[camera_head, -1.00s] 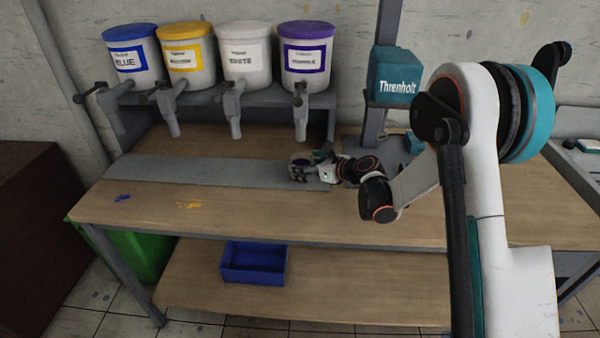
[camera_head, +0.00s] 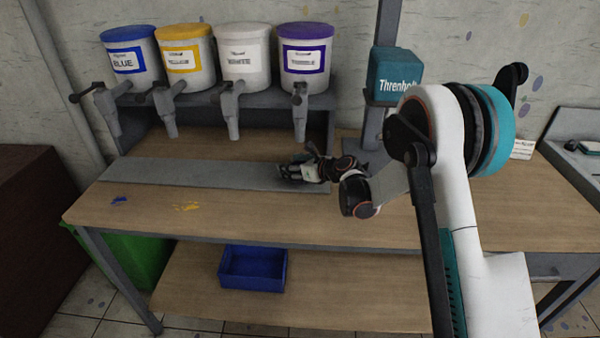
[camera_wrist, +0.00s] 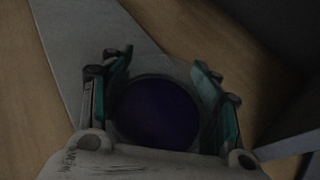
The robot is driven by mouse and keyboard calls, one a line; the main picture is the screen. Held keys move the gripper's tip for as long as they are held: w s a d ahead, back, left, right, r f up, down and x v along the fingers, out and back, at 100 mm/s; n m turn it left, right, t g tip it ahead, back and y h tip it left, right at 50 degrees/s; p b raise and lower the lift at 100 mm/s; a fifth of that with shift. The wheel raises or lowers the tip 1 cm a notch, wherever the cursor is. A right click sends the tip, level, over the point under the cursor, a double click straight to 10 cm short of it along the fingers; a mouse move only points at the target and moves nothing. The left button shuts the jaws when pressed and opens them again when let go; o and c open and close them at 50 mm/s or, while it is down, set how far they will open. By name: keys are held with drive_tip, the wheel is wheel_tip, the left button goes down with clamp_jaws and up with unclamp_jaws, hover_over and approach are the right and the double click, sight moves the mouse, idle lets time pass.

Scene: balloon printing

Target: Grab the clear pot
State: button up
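The round pot (camera_wrist: 157,112), seen from above in the wrist view, has a dark purple inside and a dim rim. It lies between the two fingers of my gripper (camera_wrist: 162,78). The fingers are well apart, one on each side of the pot, close to its rim. The dim picture does not show whether they press on it. In the head view my gripper (camera_head: 285,172) is low over the grey strip (camera_head: 200,173) on the workbench. The pot cannot be made out clearly there.
Blue (camera_head: 131,57), yellow (camera_head: 186,57), white (camera_head: 243,57) and purple (camera_head: 305,57) labelled buckets stand on a rack with taps above the bench. A teal Threnholt unit (camera_head: 393,75) stands behind my arm. The bench's left front (camera_head: 150,210) is mostly clear, with paint marks. A blue bin (camera_head: 252,267) sits on the lower shelf.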

drive_tip(key=c, duration=0.4)
drive_tip(key=shift+c, duration=0.2)
